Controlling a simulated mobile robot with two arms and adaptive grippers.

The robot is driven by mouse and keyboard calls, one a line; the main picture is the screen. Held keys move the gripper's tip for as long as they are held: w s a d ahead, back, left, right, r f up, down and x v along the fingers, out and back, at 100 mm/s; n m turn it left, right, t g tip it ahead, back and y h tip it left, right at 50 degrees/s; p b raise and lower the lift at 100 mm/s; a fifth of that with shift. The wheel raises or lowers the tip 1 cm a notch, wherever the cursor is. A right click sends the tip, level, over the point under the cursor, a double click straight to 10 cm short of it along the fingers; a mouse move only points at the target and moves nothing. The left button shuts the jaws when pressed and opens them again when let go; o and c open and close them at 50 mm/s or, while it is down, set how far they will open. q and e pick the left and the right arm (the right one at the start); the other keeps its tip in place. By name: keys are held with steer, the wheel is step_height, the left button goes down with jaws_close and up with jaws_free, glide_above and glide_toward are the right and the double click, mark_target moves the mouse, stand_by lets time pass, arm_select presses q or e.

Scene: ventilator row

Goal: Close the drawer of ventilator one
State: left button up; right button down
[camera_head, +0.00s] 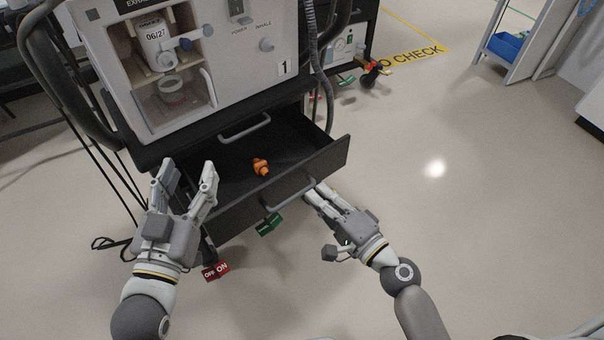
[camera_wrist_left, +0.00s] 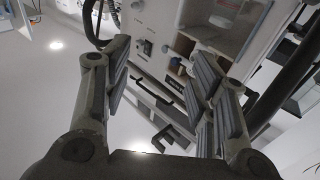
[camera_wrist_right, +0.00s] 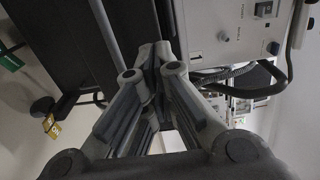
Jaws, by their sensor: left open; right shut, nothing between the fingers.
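Ventilator one (camera_head: 210,65) is a white cabinet marked "1" on a black cart. Its black drawer (camera_head: 330,158) is pulled out and holds an orange part (camera_head: 261,166). The drawer front has a grey bar handle (camera_head: 292,197). My right gripper (camera_head: 314,188) is shut and empty, with its fingertips close to the right part of the drawer front beside the handle; I cannot tell whether they touch. My left gripper (camera_head: 188,172) is open and empty at the drawer's left side. The right wrist view shows the right fingers (camera_wrist_right: 152,62) together near the dark cart.
A second grey handle (camera_head: 244,127) is on the cart above the drawer. Red (camera_head: 216,270) and green (camera_head: 269,224) tags hang low on the cart. Black tubes and cables run along its left. Another cart stands behind. The floor at right is clear.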

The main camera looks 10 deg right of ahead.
mark_target(294, 171)
arm_select(q)
steer(key=f, duration=0.1)
steer(key=f+g, duration=0.2)
steer(key=f, duration=0.1)
steer(key=shift+s+a+y+p, duration=0.2)
steer(key=shift+a+y+p, duration=0.15)
steer(key=shift+y, duration=0.05)
arm_select(e)
steer(key=x, duration=0.5)
steer(key=shift+w+a, duration=0.1)
steer(key=shift+w, duration=0.05)
arm_select(q)
steer(key=shift+f+g, duration=0.3)
steer(key=shift+f, duration=0.05)
arm_select(e)
steer(key=shift+w+a, duration=0.35)
steer(key=shift+w, duration=0.25)
arm_select(q)
steer(key=shift+s, duration=0.1)
